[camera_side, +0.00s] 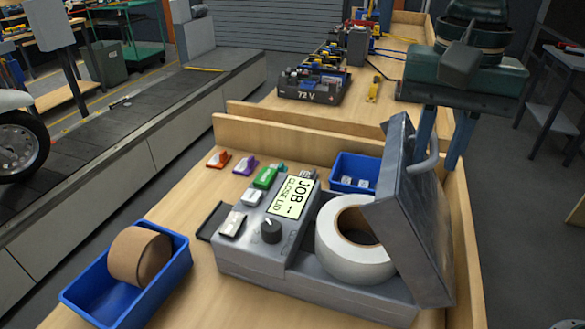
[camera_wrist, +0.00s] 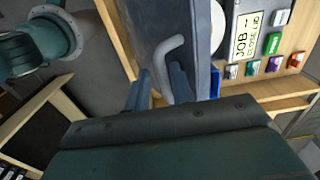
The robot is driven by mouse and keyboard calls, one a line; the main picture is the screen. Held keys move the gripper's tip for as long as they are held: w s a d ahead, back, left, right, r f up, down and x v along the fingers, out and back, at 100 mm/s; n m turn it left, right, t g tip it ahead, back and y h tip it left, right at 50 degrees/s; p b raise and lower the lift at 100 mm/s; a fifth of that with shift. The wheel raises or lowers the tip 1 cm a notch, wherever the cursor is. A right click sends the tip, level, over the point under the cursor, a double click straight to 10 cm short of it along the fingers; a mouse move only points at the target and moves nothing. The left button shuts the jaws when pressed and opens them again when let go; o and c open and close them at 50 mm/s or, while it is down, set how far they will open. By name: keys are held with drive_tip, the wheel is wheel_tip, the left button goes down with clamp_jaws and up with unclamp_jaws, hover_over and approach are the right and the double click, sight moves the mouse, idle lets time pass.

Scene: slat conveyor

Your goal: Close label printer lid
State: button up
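The grey label printer (camera_side: 255,262) sits on the wooden bench, its screen (camera_side: 292,198) reading "JOB - CLOSE LID". Its lid (camera_side: 412,225) stands raised, tilted slightly past upright on the right, with a bent grey handle (camera_side: 428,158) on its outer face. A white label roll (camera_side: 340,248) lies exposed in the printer. In the wrist view the lid (camera_wrist: 160,25) and handle (camera_wrist: 163,62) are close ahead. My gripper (camera_side: 438,155) is beside the handle, its two blue fingers apart. In the wrist view my gripper (camera_wrist: 161,78) has the handle near its fingertips; contact cannot be told.
A blue bin (camera_side: 175,277) with a brown roll (camera_side: 140,256) stands at the front left. Another blue bin (camera_side: 350,165) is behind the printer. Small coloured items (camera_side: 243,166) lie on the bench. A low wooden wall (camera_side: 462,230) edges the right side.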

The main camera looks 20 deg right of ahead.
sight(399, 144)
drive_tip(key=shift+w+a+f, duration=0.3)
drive_tip(key=shift+w+a, duration=0.45)
drive_tip(key=shift+w+a+f, duration=0.3)
drive_tip(key=shift+w+a, duration=0.45)
drive_tip(key=shift+w+a+f, duration=1.2)
drive_tip(key=shift+w+a, duration=0.2)
drive_tip(key=shift+w+a+f, duration=0.1)
drive_tip(key=shift+f, duration=0.05)
drive_tip(key=shift+w+a+f, duration=0.55)
drive_tip(key=shift+f, duration=0.2)
drive_tip(key=shift+w+a+f, duration=0.5)
drive_tip(key=shift+f, duration=0.4)
drive_tip(key=shift+w+a+f, duration=0.25)
drive_tip(key=shift+f, duration=0.3)
drive_tip(key=shift+w+a+f, duration=0.25)
drive_tip(key=shift+f, duration=0.35)
drive_tip(key=shift+w+a+f, duration=0.25)
drive_tip(key=shift+f, duration=0.3)
